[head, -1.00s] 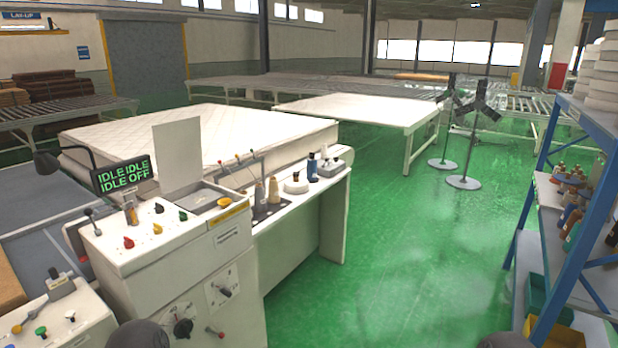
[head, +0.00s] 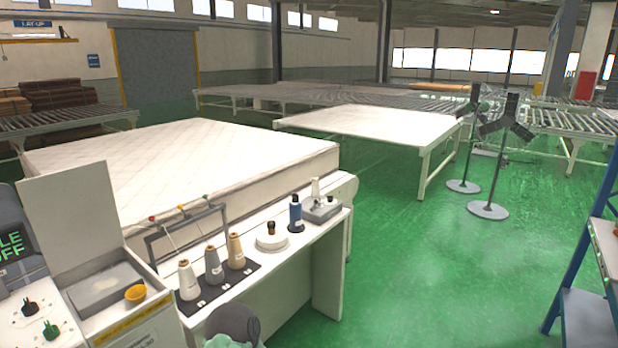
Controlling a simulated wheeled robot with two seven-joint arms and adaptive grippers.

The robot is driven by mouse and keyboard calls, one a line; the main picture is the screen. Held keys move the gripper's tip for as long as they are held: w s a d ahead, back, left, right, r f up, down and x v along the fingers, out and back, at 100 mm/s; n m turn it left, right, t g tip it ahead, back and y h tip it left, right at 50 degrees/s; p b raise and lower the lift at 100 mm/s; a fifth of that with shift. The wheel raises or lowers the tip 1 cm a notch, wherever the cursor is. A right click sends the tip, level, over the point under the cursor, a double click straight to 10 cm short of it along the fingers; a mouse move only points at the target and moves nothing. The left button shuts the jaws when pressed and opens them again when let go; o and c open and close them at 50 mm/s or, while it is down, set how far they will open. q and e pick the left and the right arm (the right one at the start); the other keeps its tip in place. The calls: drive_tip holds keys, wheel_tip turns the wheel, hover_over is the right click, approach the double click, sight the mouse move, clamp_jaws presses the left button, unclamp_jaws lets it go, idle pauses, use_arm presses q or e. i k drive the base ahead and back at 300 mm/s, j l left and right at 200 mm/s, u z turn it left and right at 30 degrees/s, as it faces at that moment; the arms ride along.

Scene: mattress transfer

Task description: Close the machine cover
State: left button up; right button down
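The machine cover (head: 72,212) is a flat pale panel at the left of the head view. It stands open, nearly upright, at the back edge of the machine's top. In front of it the open compartment (head: 105,287) shows a grey inner surface. A yellow round cup or knob (head: 135,293) sits at the compartment's front right. The machine body (head: 150,328) runs off the bottom edge. Neither gripper shows clearly. A dark rounded part at the bottom centre looks like part of my own arm.
A white side table (head: 325,228) adjoins the machine and carries several thread cones (head: 213,265) and bottles. A mattress (head: 190,165) lies behind. An IDLE/OFF display (head: 12,243) is at far left. Green floor (head: 440,270) is free to the right; a blue shelf (head: 590,300) stands at the right edge.

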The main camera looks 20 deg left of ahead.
sight(72, 214)
drive_tip(key=i+u, duration=0.25)
drive_tip(key=u, duration=0.2)
drive_tip(key=i+l+u, duration=0.1)
drive_tip(key=i+u, duration=0.3)
drive_tip(key=i+l+u, duration=0.15)
drive_tip(key=u, duration=0.3)
drive_tip(key=i+l+u, duration=0.2)
drive_tip(key=u, duration=0.25)
